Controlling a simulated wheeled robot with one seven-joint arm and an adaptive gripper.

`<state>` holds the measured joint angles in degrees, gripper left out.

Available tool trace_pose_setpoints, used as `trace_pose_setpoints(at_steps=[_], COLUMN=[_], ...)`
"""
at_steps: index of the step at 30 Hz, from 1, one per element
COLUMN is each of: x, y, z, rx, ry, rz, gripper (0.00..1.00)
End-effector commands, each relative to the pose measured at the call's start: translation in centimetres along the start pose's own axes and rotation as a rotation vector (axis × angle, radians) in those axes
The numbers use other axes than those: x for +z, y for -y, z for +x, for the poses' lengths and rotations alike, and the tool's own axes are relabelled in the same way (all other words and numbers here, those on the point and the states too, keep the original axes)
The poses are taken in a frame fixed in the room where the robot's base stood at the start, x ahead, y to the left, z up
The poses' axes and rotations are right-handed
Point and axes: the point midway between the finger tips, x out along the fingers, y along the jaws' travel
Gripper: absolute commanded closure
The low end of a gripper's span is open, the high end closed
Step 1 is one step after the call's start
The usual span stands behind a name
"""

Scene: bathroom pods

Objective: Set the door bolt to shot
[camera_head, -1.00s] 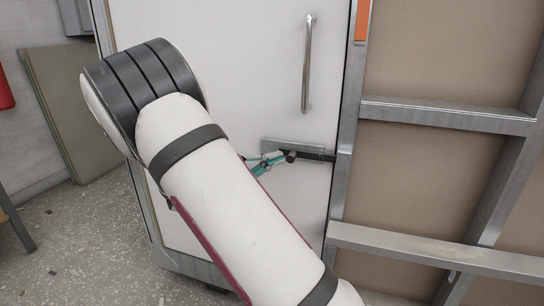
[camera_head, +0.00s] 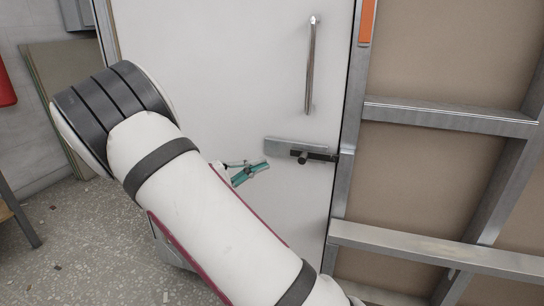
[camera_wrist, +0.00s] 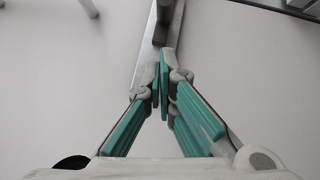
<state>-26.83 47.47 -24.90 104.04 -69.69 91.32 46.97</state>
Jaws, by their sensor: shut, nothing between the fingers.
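The door bolt is on the white door (camera_head: 230,80), low on its right side. Its grey plate (camera_head: 283,146) carries a dark bar with a round knob (camera_head: 303,158). The bar's right end reaches the metal door frame (camera_head: 341,180); whether it sits inside a keeper is too small to tell. My gripper (camera_head: 266,165) is shut and empty, left of the knob, just below the plate's left end and apart from the knob. In the wrist view my gripper's teal fingers (camera_wrist: 160,88) are together, with the dark knob (camera_wrist: 160,33) beyond their tips.
A vertical metal handle (camera_head: 311,65) is on the door above the bolt. A wall with metal rails (camera_head: 440,118) stands to the right. My arm covers the door's lower left part. Door surface around the bolt is clear.

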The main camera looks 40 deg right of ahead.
Motion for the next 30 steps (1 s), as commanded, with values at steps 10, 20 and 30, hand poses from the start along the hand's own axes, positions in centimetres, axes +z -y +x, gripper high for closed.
trace_pose_setpoints(at_steps=[10,20,30], x=[0.0,0.0,0.1], y=[0.0,0.1,0.1], z=[-5.4,-6.1,-6.0], rx=[0.001,0.000,-0.004], ry=[-0.002,0.000,0.001], rz=[-0.003,-0.003,-0.003], gripper=[1.00,1.00,1.00])
